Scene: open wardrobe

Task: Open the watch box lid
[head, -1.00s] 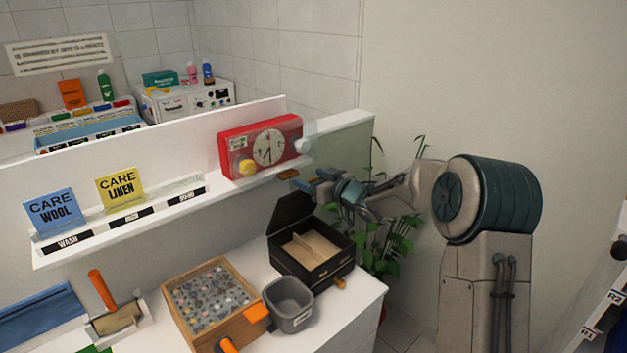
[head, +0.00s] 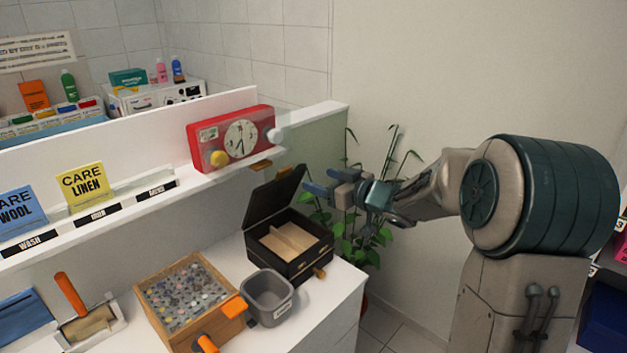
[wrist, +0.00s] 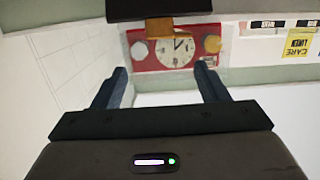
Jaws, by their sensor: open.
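The tan divided inside of the box shows. A small wooden tab sticks out at its front right. My gripper (head: 312,180) is open and empty, just right of the raised lid and above the box. In the wrist view my two blue-grey fingers (wrist: 161,80) stand apart with nothing between them. A dark panel with a wooden tab (wrist: 159,27), seemingly the lid, shows at the top of that view.
A red timer box with a dial (head: 231,138) sits on the white shelf behind. A grey bin (head: 268,297) and a wooden tray of buttons (head: 190,300) stand left of the watch box. A plant (head: 360,235) is beyond the counter's right end.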

